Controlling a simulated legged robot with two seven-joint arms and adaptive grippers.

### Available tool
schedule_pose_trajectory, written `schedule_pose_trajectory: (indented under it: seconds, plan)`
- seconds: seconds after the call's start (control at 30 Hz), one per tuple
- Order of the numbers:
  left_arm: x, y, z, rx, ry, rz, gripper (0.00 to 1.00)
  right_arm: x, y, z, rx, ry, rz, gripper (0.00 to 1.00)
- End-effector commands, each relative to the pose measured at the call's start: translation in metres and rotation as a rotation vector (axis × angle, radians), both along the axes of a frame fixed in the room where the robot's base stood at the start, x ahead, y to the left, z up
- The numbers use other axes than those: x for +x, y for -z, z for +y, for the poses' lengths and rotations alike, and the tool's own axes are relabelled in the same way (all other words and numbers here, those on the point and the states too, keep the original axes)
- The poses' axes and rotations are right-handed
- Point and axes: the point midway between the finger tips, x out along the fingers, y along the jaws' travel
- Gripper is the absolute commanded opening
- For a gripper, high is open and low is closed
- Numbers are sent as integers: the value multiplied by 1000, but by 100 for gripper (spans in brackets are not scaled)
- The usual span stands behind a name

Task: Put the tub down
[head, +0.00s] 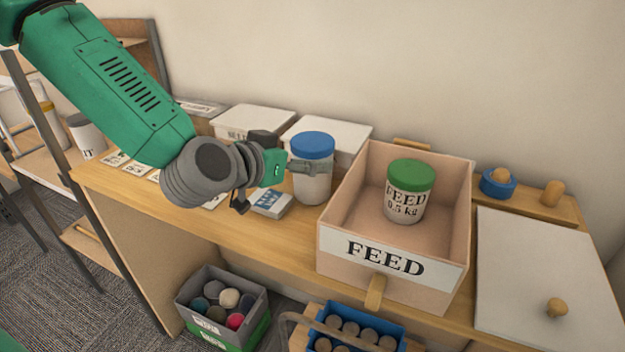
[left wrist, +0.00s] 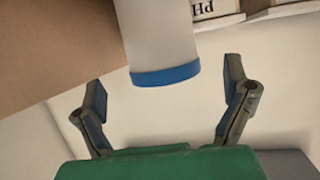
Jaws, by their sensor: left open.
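A white tub with a blue lid (head: 312,185) stands upright on the wooden bench top, just left of the FEED box. My left gripper (head: 306,166) reaches in from the left at the height of the tub's upper part, one finger showing across it below the lid. In the left wrist view the tub (left wrist: 160,40) appears upside down, its blue lid toward the open left gripper (left wrist: 165,80); the fingers are spread wide to either side, with gaps. Another tub, with a green lid and "FEED 0.5 kg" label (head: 408,192), stands inside the box. My right gripper is not in view.
The open FEED box (head: 345,245) has walls close to the blue-lidded tub. White-lidded boxes (head: 252,120) stand behind it. A small labelled box (head: 270,203) lies in front. A white lid panel (head: 530,260) is at right. Crates (head: 255,335) sit below the bench.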

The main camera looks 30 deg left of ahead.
Motion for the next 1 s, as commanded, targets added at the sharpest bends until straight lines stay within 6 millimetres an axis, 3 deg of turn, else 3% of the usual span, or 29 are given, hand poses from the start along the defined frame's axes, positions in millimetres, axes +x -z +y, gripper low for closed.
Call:
schedule_pose_trajectory:
  seconds: [0.13,0.4,0.7,0.77,0.9,0.93,1.0]
  plan:
    - [9,1,1,-3,-1,0,94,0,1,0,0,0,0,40]
    - [47,10,-2,-4,-1,2,94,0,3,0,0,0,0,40]
    - [51,11,-4,-2,0,0,94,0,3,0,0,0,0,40]
    - [52,11,-4,-2,0,0,76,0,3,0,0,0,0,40]
    - [52,11,-4,-2,-1,0,27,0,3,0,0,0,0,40]
    - [52,11,-4,-2,0,1,19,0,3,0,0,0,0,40]
    - [53,9,-4,-3,0,-7,19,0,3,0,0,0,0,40]
